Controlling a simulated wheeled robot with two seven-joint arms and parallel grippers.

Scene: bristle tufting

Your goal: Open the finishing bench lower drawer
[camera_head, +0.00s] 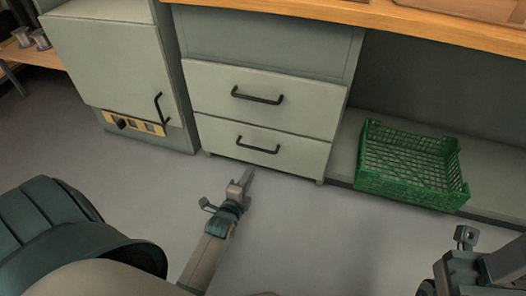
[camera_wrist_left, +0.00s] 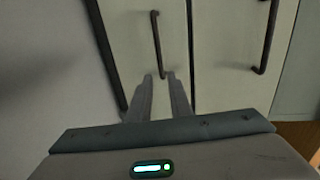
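The finishing bench lower drawer (camera_head: 288,157) is a pale grey front with a black bar handle (camera_head: 258,146), and it looks closed. My left gripper (camera_head: 248,172) is in front of it, just below the handle in the head view. In the left wrist view its two fingers (camera_wrist_left: 160,80) stand apart with nothing between them. They point at the lower drawer's handle (camera_wrist_left: 157,42), whose near end lines up with the gap; contact cannot be told. My right gripper (camera_head: 466,236) is at the lower right, away from the drawer, its fingers unclear.
The upper drawer (camera_head: 220,85), also with a black handle (camera_head: 257,96), is closed above. A cabinet door (camera_head: 105,65) stands to the left. A green crate (camera_head: 412,165) sits on the low shelf at right.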

